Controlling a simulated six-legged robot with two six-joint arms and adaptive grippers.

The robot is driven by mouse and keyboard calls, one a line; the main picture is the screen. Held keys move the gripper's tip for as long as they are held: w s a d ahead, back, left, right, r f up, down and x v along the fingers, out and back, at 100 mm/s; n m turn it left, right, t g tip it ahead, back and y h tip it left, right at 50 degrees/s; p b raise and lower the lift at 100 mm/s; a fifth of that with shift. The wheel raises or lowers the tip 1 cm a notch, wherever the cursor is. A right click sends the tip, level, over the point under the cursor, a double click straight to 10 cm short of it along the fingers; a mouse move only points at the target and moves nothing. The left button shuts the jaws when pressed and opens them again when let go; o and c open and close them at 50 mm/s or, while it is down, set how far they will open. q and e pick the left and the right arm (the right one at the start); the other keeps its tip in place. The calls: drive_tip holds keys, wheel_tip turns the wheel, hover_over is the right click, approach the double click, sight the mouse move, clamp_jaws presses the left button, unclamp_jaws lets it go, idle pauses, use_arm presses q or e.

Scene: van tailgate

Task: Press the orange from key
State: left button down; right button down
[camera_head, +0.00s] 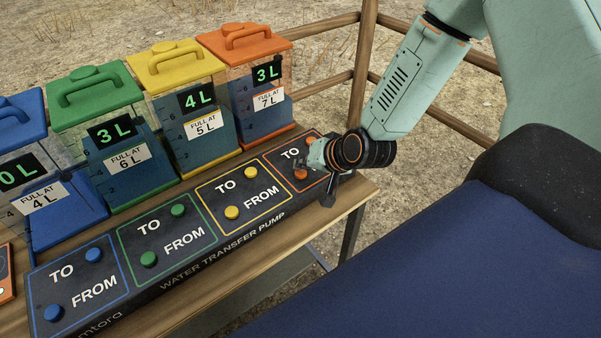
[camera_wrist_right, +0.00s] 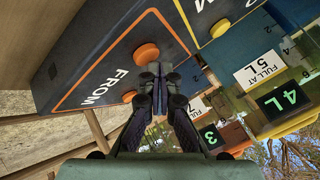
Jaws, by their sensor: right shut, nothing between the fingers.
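The orange from key (camera_head: 300,174) is a round orange button at the lower left of the orange-framed panel, on the dark water transfer pump console (camera_head: 205,262). It shows in the right wrist view (camera_wrist_right: 146,53) beside the FROM label. My right gripper (camera_head: 313,168) is shut and empty, over the orange panel and close to the key. In the right wrist view its closed fingertips (camera_wrist_right: 156,70) lie just below the key; I cannot tell whether they touch. The orange to key (camera_wrist_right: 129,96) is partly behind the fingers. My left gripper is out of view.
The yellow from key (camera_head: 232,212) and green from key (camera_head: 148,259) lie to the left. Tanks with blue (camera_head: 22,112), green (camera_head: 92,92), yellow (camera_head: 178,64) and orange (camera_head: 243,41) lids stand behind the console; the orange one reads 3 L. A wooden fence (camera_head: 360,70) stands behind.

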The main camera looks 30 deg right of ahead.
sight(303, 174)
drive_tip(key=shift+f+b, duration=0.35)
drive_tip(key=shift+f, duration=0.05)
idle(0.8)
drive_tip(key=shift+r, duration=0.15)
drive_tip(key=shift+r+p, duration=0.75)
drive_tip(key=shift+p, duration=0.1)
wheel_tip(303, 174, up, 5)
drive_tip(key=p, duration=0.4)
drive_tip(key=shift+p, duration=0.4)
